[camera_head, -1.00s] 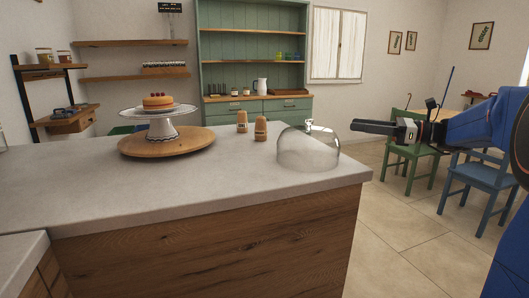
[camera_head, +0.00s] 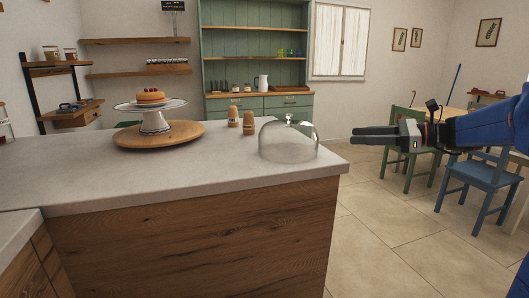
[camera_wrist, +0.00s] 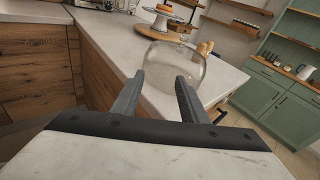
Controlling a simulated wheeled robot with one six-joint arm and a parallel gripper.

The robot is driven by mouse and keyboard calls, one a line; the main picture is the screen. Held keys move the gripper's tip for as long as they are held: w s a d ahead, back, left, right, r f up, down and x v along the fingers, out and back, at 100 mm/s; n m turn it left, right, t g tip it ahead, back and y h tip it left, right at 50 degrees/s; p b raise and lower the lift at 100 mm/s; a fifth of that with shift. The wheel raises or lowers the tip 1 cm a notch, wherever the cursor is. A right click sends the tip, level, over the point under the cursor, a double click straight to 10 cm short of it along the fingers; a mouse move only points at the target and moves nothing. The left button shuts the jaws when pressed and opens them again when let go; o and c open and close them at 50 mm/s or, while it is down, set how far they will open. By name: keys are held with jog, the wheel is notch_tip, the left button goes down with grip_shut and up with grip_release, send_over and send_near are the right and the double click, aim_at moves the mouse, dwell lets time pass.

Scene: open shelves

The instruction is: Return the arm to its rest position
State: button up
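My gripper (camera_head: 356,136) is at the right in the head view, beyond the right end of the counter and clear of it. In the wrist view my gripper (camera_wrist: 157,88) has its two fingers apart with nothing between them. A clear glass dome (camera_head: 289,141) with a knob on top stands on the counter near its right end, apart from the gripper. It also shows in the wrist view (camera_wrist: 176,64), beyond the fingertips. A cake (camera_head: 151,97) sits on a white cake stand (camera_head: 155,122), uncovered.
The stand is on a round wooden board (camera_head: 190,136) on the counter (camera_head: 100,184). Two wooden shakers (camera_head: 249,123) stand left of the dome. A green chair (camera_head: 426,172) and a blue chair (camera_head: 475,178) are behind my arm. Open floor (camera_head: 375,220) lies right of the counter.

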jog(key=s+a+f+n+g+h, duration=0.25)
jog(key=s+a+f+n, duration=0.2)
jog(key=s+f, duration=0.35)
jog(key=s+a+f+n+g+h, duration=0.1)
jog(key=s+a+f+n+h, duration=0.35)
jog(key=s, duration=0.65)
jog(key=s+d+f+n+h, duration=0.3)
jog(key=s+d+f+n, duration=0.1)
jog(key=s+f+n, duration=0.2)
jog(key=s+d+f+n+t+h, duration=0.1)
jog(key=s+d+f+n+h, duration=0.3)
jog(key=s, duration=0.5)
notch_tip(320, 180, down, 4)
jog(key=d+n, duration=0.1)
jog(key=n, duration=0.1)
jog(key=shift+s+d+r+n+h, duration=0.2)
jog(key=shift+d+r+n+h, duration=0.05)
jog(key=shift+n+h, duration=0.05)
